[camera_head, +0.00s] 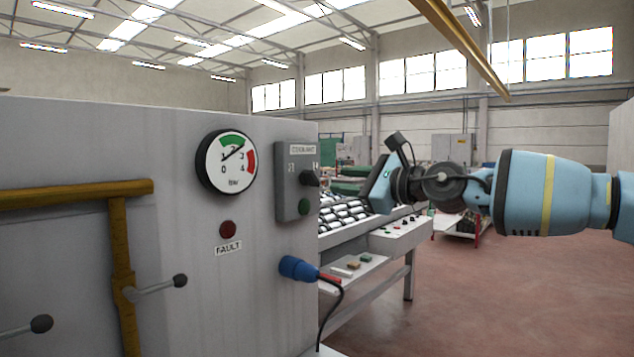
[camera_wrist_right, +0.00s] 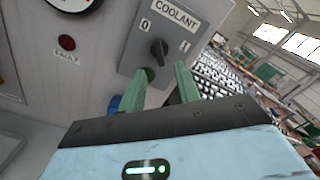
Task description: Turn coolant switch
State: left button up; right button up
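The coolant switch is a dark knob (camera_head: 310,178) on a grey box (camera_head: 284,205) at the right end of the machine's front panel. In the right wrist view the knob (camera_wrist_right: 158,48) sits below the COOLANT label, with 0 at its left and 1 at its right. I cannot tell for sure which mark it points to. My right gripper (camera_head: 380,186) is to the right of the box, apart from it. In the right wrist view its green fingers (camera_wrist_right: 164,72) are spread and empty, with the knob just beyond their tips. My left gripper is not in view.
A pressure gauge (camera_head: 226,162), a red FAULT lamp (camera_head: 228,229) and a blue plug (camera_head: 298,268) with a cable are on the panel. A green button (camera_head: 303,207) is below the knob. Yellow pipes (camera_head: 75,193) with levers are at left. Open floor (camera_head: 480,300) lies at right.

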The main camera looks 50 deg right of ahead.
aim_at(316, 179)
jog(key=shift+w+a+f, duration=0.1)
jog(key=shift+w+a, duration=0.05)
jog(key=shift+w, duration=1.8)
jog(key=shift+w+a, duration=0.15)
jog(key=shift+w, duration=1.75)
grip_shut()
